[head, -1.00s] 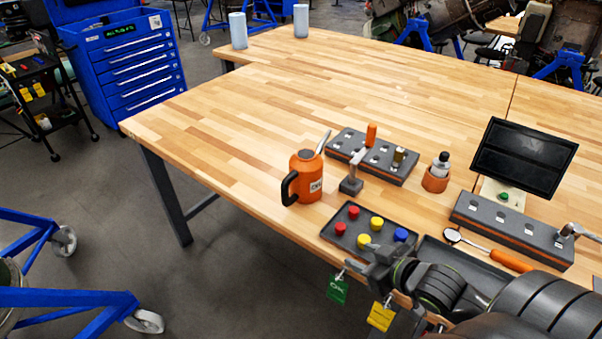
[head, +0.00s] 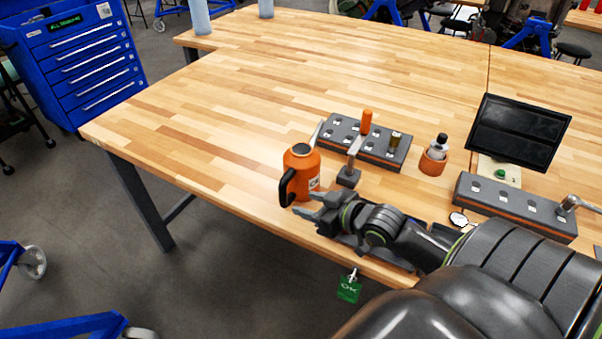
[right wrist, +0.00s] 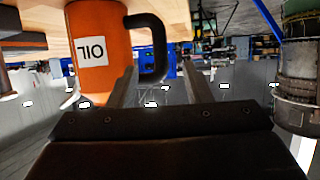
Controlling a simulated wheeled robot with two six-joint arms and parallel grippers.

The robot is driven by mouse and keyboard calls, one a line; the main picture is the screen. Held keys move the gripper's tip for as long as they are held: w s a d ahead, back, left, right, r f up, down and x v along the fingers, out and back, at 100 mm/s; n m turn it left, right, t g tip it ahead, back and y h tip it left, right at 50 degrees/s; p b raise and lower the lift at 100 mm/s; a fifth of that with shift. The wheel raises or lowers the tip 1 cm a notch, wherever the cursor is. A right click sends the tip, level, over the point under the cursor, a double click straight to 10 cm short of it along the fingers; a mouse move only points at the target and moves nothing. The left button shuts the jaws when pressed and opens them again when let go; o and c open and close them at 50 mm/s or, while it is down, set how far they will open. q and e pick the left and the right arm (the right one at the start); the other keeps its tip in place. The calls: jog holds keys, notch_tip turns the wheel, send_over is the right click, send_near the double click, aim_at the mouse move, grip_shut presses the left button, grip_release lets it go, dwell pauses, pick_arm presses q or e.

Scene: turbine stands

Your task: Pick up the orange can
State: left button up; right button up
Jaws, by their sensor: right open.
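The orange can (head: 302,165) stands upright near the front edge of the wooden table. It has a black handle on its left, a grey spout and a white label. My right gripper (head: 306,204) is open and empty, low at the can's front right side. In the right wrist view the picture is upside down; the can (right wrist: 98,45) fills the upper left, its label reading OIL. The open fingers (right wrist: 160,72) point toward it, with the black handle showing between them. I cannot tell whether they touch. My left gripper is not in view.
Behind the can are a grey block (head: 375,150) with an orange-handled tool and a small grey stand (head: 348,177).

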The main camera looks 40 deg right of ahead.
aim_at(286, 196)
jog(key=x, duration=0.6)
jog(key=shift+w+a, duration=0.1)
jog(key=shift+w, duration=0.05)
jog(key=shift+p+x, duration=0.9)
jog(key=shift+x, duration=1.1)
jog(key=shift+w+a+f, duration=0.1)
jog(key=shift+w+f, duration=0.25)
jog(key=shift+w, duration=0.3)
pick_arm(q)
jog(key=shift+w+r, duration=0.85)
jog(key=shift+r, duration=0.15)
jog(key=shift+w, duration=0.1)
pick_arm(e)
grip_shut()
